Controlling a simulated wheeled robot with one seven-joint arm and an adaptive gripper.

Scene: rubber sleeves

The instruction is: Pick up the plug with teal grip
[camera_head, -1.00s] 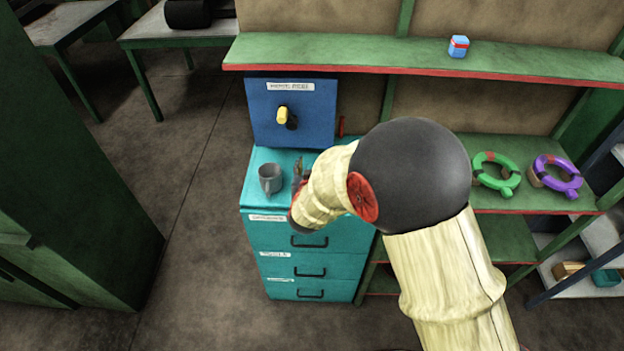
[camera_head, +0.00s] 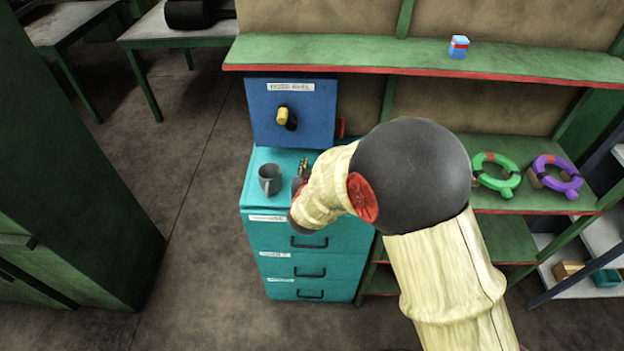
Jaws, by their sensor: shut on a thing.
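My gripper (camera_head: 302,177) is at the top of the teal drawer cabinet, just right of a grey mug, and mostly hidden behind my sleeved wrist. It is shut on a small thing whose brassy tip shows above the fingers. A teal grip cannot be made out on it, so I cannot tell from the picture whether it is the plug. The blue panel (camera_head: 318,124) with a white label and a yellow and black knob (camera_head: 286,118) stands behind the gripper.
The grey mug (camera_head: 270,179) stands close to the left of my gripper. The teal cabinet (camera_head: 262,229) has several drawers. A green shelf (camera_head: 350,52) holds a blue and red container (camera_head: 458,47). Green (camera_head: 497,174) and purple (camera_head: 557,177) rings lie on the lower shelf at right.

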